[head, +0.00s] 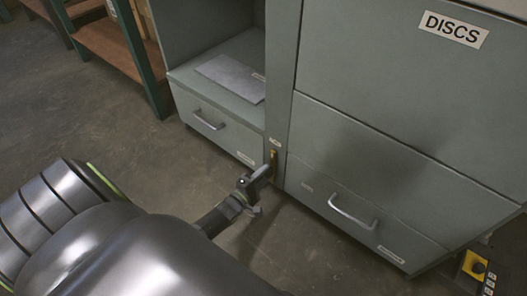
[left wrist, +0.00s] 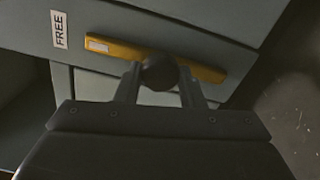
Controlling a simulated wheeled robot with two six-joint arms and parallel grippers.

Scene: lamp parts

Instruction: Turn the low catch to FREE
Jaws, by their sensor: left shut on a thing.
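The low catch is a yellow bar (head: 273,158) low on the grey post between the two drawers. In the left wrist view the bar (left wrist: 207,71) runs across the picture, with a dark round knob (left wrist: 160,73) near its middle. A pale mark is on its left end, a short gap from a white label reading FREE (left wrist: 59,29). My left gripper (head: 262,174) is at the catch, its fingers (left wrist: 160,85) shut on either side of the knob. My right gripper is not in view.
A left drawer (head: 220,128) and a right drawer (head: 350,205) with bar handles flank the post, both shut. A grey plate (head: 232,77) lies on the shelf above the left drawer. A large panel is labelled DISCS (head: 453,29). A yellow and black thing (head: 474,265) is at lower right. The floor at left is clear.

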